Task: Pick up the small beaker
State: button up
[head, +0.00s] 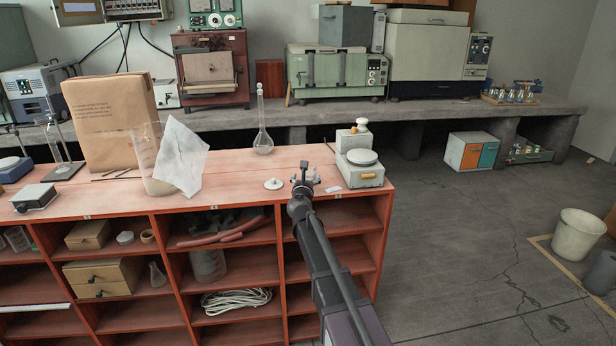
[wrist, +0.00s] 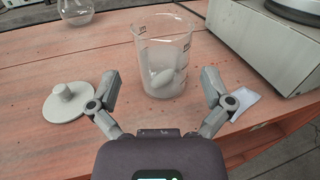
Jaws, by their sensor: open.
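The small beaker (wrist: 163,50) is clear glass with dark markings and stands upright on the red wooden top in the wrist view. Pale rounded shapes show in or through its lower part. My gripper (wrist: 160,84) is open, one finger to the left and one to the right of the beaker's lower part as seen from the wrist. No contact shows between fingers and glass. In the head view my gripper (head: 304,172) is over the right part of the red shelf unit, and I cannot clearly make out the small beaker there.
A balance (head: 360,168) stands close on the right. A knobbed white lid (wrist: 68,103) lies left of my gripper and a pale scrap (wrist: 236,103) lies right. A volumetric flask (head: 262,138) stands behind. A large beaker (head: 147,150) and leaning paper (head: 182,158) are farther left.

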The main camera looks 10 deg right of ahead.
aim_at(308, 174)
jog(key=shift+w, duration=0.1)
jog(key=shift+d+x, duration=0.2)
jog(key=shift+x, duration=2.35)
jog(key=c, duration=1)
